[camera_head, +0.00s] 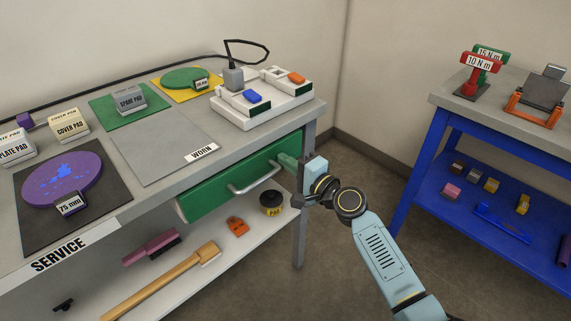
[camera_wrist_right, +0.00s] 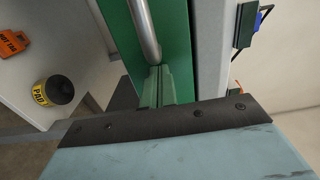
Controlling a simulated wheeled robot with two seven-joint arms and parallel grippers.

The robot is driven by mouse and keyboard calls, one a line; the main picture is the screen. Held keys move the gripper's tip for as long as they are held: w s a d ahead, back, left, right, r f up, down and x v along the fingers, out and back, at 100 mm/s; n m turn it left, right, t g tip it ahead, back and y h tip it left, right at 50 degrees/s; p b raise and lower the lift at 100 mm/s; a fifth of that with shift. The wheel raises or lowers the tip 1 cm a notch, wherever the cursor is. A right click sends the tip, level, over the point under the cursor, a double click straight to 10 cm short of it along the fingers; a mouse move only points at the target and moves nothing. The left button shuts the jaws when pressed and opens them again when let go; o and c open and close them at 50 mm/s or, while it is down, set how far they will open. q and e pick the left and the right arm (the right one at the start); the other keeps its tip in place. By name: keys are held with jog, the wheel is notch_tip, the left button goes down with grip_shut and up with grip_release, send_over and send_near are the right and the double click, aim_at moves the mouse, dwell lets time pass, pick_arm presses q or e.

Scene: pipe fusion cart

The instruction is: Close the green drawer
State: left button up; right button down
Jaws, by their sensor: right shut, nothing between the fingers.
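The green drawer (camera_head: 215,193) with its metal bar handle (camera_head: 254,180) sits under the grey bench top. Its front lies close under the bench edge; I cannot tell exactly how far it stands out. My right gripper (camera_head: 288,161) is shut and empty, its fingers at the right end of the drawer front, beside the handle. In the right wrist view, the shut fingers (camera_wrist_right: 157,84) point at the green drawer front (camera_wrist_right: 178,35) near the end of the handle (camera_wrist_right: 145,30). I cannot tell whether they touch it. My left gripper is out of view.
The bench top (camera_head: 160,145) carries pads, a purple disc and a white fixture (camera_head: 262,104). The lower shelf holds a mallet (camera_head: 165,279), a brush, an orange tag and a yellow-labelled tin (camera_head: 271,202). A blue cart (camera_head: 430,150) stands right, with open floor between.

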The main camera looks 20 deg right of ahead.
jog(key=shift+w+a+r, duration=0.1)
jog(key=shift+w+r, duration=0.05)
jog(key=shift+r, duration=0.1)
